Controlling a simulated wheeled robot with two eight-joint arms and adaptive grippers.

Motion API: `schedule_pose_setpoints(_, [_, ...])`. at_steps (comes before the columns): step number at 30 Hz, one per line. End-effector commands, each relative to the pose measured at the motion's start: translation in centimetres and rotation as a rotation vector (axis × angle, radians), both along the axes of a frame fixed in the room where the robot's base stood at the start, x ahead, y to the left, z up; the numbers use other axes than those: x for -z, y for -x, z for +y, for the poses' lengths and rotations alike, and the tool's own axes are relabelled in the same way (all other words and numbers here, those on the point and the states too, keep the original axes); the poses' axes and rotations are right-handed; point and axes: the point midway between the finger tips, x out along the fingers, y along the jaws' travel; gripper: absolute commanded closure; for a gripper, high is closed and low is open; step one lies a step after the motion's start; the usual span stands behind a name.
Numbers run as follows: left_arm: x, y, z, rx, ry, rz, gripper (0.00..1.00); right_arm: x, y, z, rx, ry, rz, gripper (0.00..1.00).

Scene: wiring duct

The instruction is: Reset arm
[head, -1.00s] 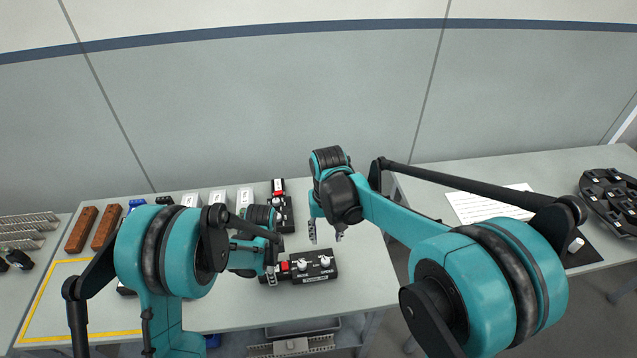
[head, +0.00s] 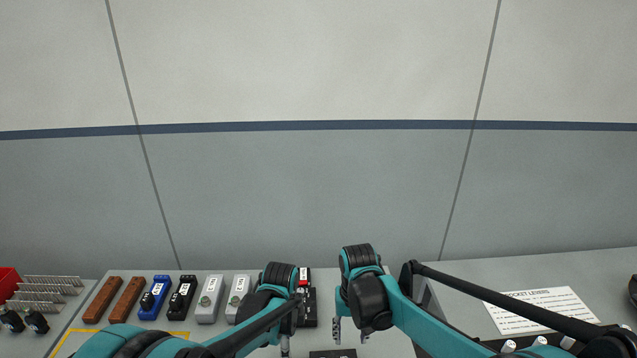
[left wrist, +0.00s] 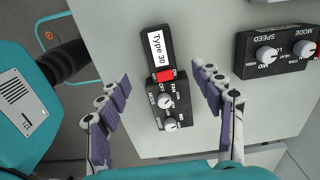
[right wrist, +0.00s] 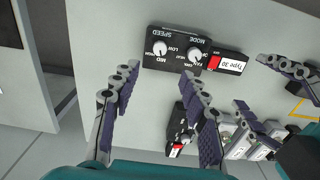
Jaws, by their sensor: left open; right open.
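My left gripper (left wrist: 160,90) is open and empty in the left wrist view. Its fingers lie either side of a black control unit (left wrist: 170,95) with a "Type 30" label, a red part and two knobs; nothing is gripped. My right gripper (right wrist: 163,88) is open and empty in the right wrist view, beside a horizontal black control box (right wrist: 178,48) with MODE and SPEED knobs. In the head view, the right gripper (head: 350,330) points down over the table, right of the left arm. The left gripper (head: 285,347) shows only partly at the bottom edge.
Brown blocks (head: 102,300), a blue module (head: 154,298), a black module (head: 183,298) and grey modules (head: 210,299) stand in a row on the left. Metal ducts (head: 45,290) lie farther left. A printed sheet (head: 540,310) lies on the right table.

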Motion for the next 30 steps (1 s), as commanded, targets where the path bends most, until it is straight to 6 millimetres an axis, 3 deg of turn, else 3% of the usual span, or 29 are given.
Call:
schedule_pose_setpoints(8, [-3.1,1.2,1.1,-0.119,0.012,-0.048,0.34,-1.5,1.2,-1.1,0.004,-0.009,-0.049,0.56])
schedule_pose_setpoints(18, [-9.3,7.6,5.8,-0.734,0.142,-0.279,0.34,-5.7,8.0,-5.8,0.013,-0.033,-0.304,0.56])
schedule_pose_setpoints(24, [-10.4,11.9,8.1,-1.098,0.279,-0.399,0.34,-5.9,12.1,-8.1,0.016,-0.026,-0.462,0.56])
schedule_pose_setpoints(30, [-10.1,14.7,9.4,-1.358,0.409,-0.474,0.34,-5.2,14.8,-9.4,0.018,-0.013,-0.578,0.56])
